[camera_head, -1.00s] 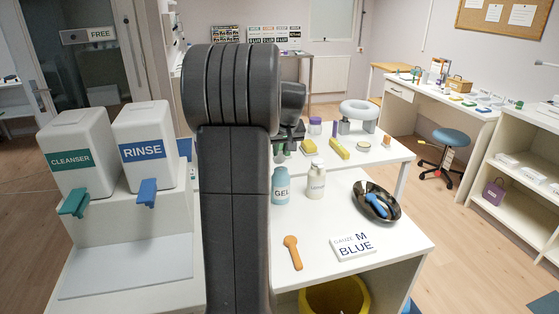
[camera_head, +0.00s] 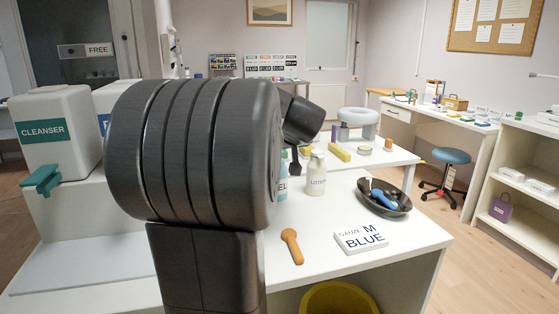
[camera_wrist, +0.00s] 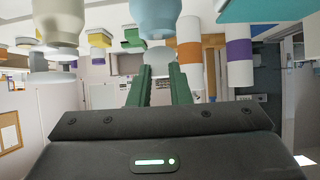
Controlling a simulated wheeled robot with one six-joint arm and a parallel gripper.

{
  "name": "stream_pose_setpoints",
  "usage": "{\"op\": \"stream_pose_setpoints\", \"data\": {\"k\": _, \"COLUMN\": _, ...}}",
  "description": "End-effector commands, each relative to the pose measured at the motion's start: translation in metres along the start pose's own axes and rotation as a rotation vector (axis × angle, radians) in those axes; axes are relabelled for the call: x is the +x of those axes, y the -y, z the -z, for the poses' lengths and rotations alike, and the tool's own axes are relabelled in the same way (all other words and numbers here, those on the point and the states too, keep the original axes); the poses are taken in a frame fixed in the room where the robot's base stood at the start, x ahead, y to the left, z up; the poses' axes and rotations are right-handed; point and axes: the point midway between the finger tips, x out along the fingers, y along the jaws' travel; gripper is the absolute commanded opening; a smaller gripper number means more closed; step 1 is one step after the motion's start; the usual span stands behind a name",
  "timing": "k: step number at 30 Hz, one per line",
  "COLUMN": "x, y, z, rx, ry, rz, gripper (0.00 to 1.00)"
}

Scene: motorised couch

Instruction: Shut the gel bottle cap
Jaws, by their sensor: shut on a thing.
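The light blue gel bottle (camera_head: 282,184) stands on the white table, mostly hidden behind my arm in the head view. The wrist view is upside down; there the bottle (camera_wrist: 158,15) hangs from the top with its pale cap (camera_wrist: 158,56) below it. My gripper (camera_wrist: 160,72) has its two green fingers on either side of the cap and is shut on it. The fingers cover part of the cap, so I cannot tell how it sits on the neck. In the head view my arm hides the fingers.
A white lotion bottle (camera_head: 316,178) stands close beside the gel bottle. A dark bowl (camera_head: 398,205) with a blue tool, a gauze box (camera_head: 360,238) and an orange tool (camera_head: 292,246) lie nearer the front. White dispensers (camera_head: 58,130) stand at left.

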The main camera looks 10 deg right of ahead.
Motion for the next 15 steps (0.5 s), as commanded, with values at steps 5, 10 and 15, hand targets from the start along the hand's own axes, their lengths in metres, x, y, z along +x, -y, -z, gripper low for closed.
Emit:
{"op": "stream_pose_setpoints", "data": {"k": 5, "x": 0.005, "y": 0.0, "z": -0.016, "rx": 0.0, "ry": -0.082, "rz": 0.0, "gripper": 0.0}}
{"op": "stream_pose_setpoints", "data": {"k": 10, "x": 0.005, "y": 0.0, "z": -0.022, "rx": 0.001, "ry": -0.16, "rz": 0.0, "gripper": 0.0}}
{"op": "stream_pose_setpoints", "data": {"k": 15, "x": 0.005, "y": 0.0, "z": -0.027, "rx": 0.0, "ry": -0.239, "rz": 0.0, "gripper": 0.0}}
